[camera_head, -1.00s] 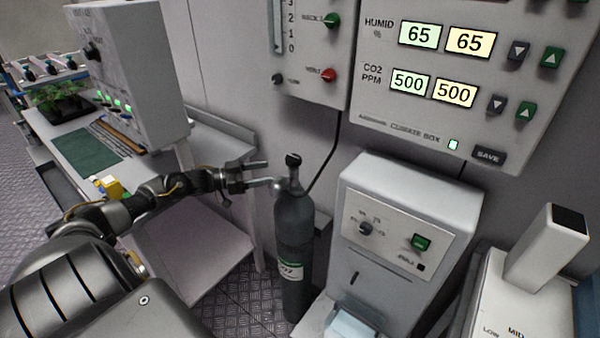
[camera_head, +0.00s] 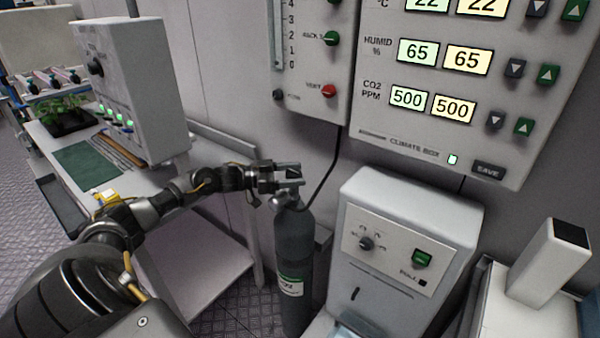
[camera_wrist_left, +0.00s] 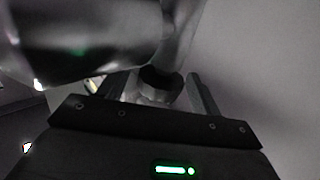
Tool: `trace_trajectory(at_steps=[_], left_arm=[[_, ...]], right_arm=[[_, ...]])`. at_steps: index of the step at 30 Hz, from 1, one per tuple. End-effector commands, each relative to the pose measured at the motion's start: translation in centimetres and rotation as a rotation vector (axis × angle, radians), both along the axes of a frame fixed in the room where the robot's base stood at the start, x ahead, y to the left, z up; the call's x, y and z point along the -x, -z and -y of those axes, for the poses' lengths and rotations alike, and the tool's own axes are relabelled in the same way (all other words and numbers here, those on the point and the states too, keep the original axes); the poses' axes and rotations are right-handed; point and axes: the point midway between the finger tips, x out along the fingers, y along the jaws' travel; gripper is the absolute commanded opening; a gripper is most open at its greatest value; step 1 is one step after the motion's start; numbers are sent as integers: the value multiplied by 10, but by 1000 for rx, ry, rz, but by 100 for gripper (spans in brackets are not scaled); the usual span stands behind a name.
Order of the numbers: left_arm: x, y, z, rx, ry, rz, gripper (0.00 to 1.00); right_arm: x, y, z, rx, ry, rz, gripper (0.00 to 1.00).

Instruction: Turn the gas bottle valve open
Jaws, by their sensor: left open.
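The dark grey gas bottle (camera_head: 295,246) stands upright on the floor near the wall, with a pale green label. Its black valve knob (camera_head: 293,173) is at the top. My left gripper (camera_head: 290,178) is at the knob with its fingers open, one on each side of it. In the left wrist view the dark knob (camera_wrist_left: 160,78) shows between the two fingers of my left gripper (camera_wrist_left: 165,92). I cannot tell whether the fingers touch it. The metal bottle top partly hides behind the gripper. My right gripper is not in view.
A white machine (camera_head: 405,235) with a knob and green switch stands close to the right of the bottle. A control panel (camera_head: 440,90) hangs on the wall above. A bench (camera_head: 185,205) with a grey box (camera_head: 135,85) is on the left. A black cable (camera_head: 327,180) runs behind the bottle.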

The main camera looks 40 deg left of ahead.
Motion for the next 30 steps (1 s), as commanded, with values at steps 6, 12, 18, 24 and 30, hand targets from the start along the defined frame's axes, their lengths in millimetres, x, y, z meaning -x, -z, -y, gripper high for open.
trace_trajectory(at_steps=[6, 12, 18, 24, 30], left_arm=[[-13, 0, 13, 0, 0, 0, 64], [-15, 1, 14, -1, 0, -1, 64], [-14, 1, 14, -1, 0, -1, 53], [-14, 1, 14, -1, 0, -1, 27], [-14, 1, 14, -1, 3, -1, 20]], right_arm=[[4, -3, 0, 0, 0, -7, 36], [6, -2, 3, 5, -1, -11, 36], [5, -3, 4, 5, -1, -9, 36], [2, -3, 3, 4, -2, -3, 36], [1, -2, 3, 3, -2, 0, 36]])
